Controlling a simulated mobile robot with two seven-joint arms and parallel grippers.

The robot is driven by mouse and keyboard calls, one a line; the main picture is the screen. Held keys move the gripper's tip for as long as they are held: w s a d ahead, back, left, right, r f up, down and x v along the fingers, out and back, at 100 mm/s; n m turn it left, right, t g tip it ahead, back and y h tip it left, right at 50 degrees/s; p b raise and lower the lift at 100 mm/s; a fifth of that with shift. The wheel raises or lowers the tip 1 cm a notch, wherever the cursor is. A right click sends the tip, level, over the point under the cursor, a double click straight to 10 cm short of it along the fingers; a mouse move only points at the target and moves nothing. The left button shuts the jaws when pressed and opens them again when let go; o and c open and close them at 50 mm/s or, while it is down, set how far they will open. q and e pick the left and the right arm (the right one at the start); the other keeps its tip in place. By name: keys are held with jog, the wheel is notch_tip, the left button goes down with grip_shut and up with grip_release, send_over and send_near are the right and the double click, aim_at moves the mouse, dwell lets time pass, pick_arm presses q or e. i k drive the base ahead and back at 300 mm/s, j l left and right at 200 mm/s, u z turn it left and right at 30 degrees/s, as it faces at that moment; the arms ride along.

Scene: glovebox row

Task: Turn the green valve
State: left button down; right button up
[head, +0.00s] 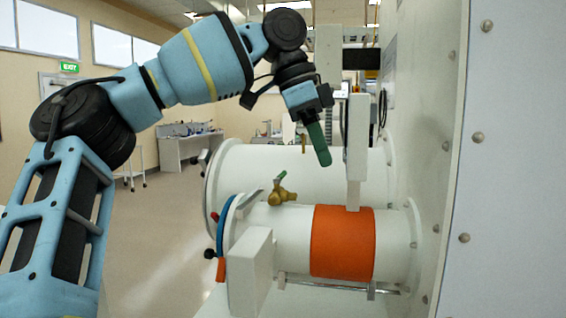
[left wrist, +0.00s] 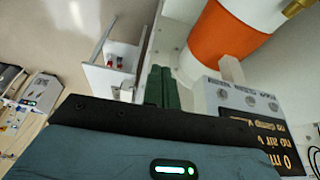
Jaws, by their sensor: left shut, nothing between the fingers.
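The green valve is a brass fitting with a small green lever (head: 279,190). It stands on top of the smaller white cylinder, left of the orange band. A bit of brass (left wrist: 297,6) at the top right corner of the left wrist view looks like part of it. My left gripper (head: 325,161) has green fingers that point down, above and to the right of the valve, apart from it. Its fingers show closed together in the left wrist view (left wrist: 163,72), with nothing between them. My right gripper is in neither view.
The white cylinder with the orange band (head: 342,243) lies in front of a larger white cylinder (head: 310,165). A white upright post (head: 357,140) stands close to my left gripper's right. A white panel (head: 510,160) fills the right side. Open floor lies left.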

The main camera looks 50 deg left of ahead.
aim_at(278, 179)
jog(key=i+j, duration=0.1)
jog(key=j, duration=0.25)
jog(key=i+j, duration=0.15)
jog(key=j, duration=0.15)
jog(key=i+j, duration=0.1)
jog(key=j, duration=0.25)
jog(key=i+j, duration=0.1)
jog(key=j, duration=0.25)
